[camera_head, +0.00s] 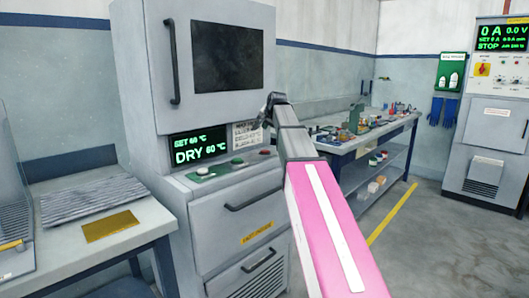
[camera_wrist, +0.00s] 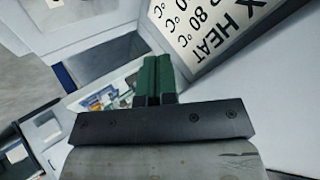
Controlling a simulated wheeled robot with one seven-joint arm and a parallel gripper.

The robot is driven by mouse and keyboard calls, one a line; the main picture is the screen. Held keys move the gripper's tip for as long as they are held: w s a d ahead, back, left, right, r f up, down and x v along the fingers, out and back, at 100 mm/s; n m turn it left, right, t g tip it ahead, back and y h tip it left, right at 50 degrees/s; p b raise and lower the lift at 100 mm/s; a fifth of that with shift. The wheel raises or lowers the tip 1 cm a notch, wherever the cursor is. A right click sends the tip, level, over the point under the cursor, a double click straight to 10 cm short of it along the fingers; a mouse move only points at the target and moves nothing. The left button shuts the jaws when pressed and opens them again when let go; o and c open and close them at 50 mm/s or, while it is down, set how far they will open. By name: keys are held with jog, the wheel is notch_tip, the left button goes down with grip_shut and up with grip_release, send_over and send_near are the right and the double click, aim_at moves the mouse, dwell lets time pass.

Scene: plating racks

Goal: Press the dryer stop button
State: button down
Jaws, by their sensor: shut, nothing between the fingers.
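The dryer (camera_head: 207,105) is a tall grey cabinet with a dark window and a green display (camera_head: 199,147) reading SET 60 °C, DRY 60 °C. On its ledge sit a green button (camera_head: 202,171), a middle greenish button (camera_head: 237,161) and a red button (camera_head: 265,152); their labels are too small to read. My gripper (camera_head: 266,122) is shut and empty, in front of the dryer's notice plate, above and near the red button. In the wrist view its green fingers (camera_wrist: 158,76) are together beside the notice (camera_wrist: 207,25). No button shows clearly there.
A workbench (camera_head: 350,143) with small items stands right of the dryer. A left table (camera_head: 120,222) holds a ridged grey sheet and a brass plate (camera_head: 110,226). The dryer's door handle (camera_head: 172,62) and drawer handle (camera_head: 253,201) stick out. Floor at right is clear.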

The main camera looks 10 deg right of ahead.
aim_at(266, 150)
jog(key=shift+f, duration=4.25)
jog(key=shift+f, duration=0.15)
jog(key=shift+f, duration=0.25)
jog(key=shift+f, duration=0.5)
jog(key=shift+r, duration=0.95)
jog(key=shift+r, duration=0.1)
jog(key=shift+r, duration=2.4)
